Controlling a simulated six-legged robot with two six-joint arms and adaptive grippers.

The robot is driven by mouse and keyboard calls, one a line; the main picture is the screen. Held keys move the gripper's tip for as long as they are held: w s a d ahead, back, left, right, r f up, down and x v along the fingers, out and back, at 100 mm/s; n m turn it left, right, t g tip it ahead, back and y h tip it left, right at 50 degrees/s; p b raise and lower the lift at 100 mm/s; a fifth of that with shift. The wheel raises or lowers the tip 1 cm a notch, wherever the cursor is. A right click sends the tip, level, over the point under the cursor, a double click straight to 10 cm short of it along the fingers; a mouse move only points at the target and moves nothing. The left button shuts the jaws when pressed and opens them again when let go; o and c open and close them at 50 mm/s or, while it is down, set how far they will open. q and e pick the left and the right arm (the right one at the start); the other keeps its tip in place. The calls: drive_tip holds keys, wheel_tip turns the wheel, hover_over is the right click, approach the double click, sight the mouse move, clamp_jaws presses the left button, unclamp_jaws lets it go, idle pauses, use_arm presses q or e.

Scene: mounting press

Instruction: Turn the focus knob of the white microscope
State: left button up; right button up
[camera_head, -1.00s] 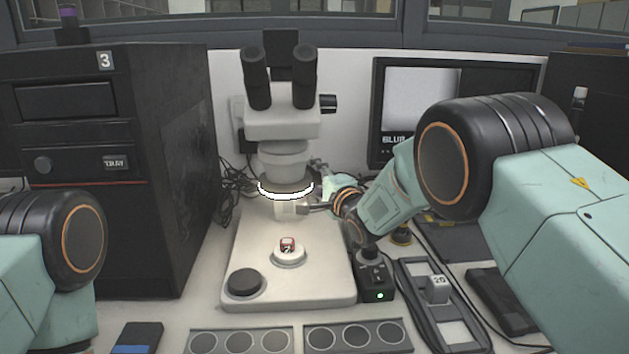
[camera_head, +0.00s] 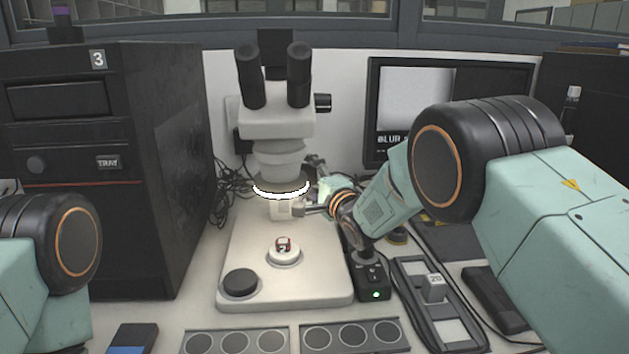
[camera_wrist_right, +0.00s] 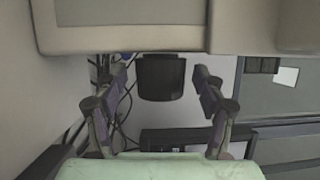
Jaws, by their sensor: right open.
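The white microscope (camera_head: 276,124) stands upright at the middle back, with two black eyepieces and a lit ring. A black knob (camera_head: 322,102) sticks out from the right side of its head. My right gripper (camera_head: 316,163) is small and partly hidden behind its wrist, to the right of the lit ring and below that knob. In the right wrist view, my right gripper (camera_wrist_right: 160,84) is open, with its fingers apart. A black cylindrical knob (camera_wrist_right: 160,77) shows between the fingers, under a pale body, with gaps on both sides. My left gripper is out of view.
A black cabinet (camera_head: 182,130) marked 3 stands at left. A monitor (camera_head: 375,125) is behind my right arm. A numbered sample (camera_head: 283,243) sits on the microscope base (camera_head: 320,285). A black control box (camera_head: 372,282) and a tray with a block (camera_head: 433,290) are at right.

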drive_tip(key=v, duration=1.2)
drive_tip(key=n+g+p, duration=0.3)
drive_tip(key=n+p, duration=1.1)
approach(316, 174)
drive_tip(key=w+a, duration=0.2)
drive_tip(key=n, duration=0.5)
drive_tip(key=w+n, duration=0.1)
drive_tip(key=n, duration=0.4)
drive_tip(key=w+n+g+p, duration=0.1)
drive_tip(key=n, duration=0.4)
drive_tip(key=shift+w+a+r, duration=0.25)
drive_tip(key=shift+r, duration=0.05)
drive_tip(key=n, duration=0.6)
drive_tip(key=shift+d+f+g+h, duration=0.15)
drive_tip(key=shift+f+g+h, duration=0.15)
drive_tip(key=shift+f, duration=0.1)
drive_tip(key=shift+n, duration=0.3)
drive_tip(key=shift+x, duration=3.9)
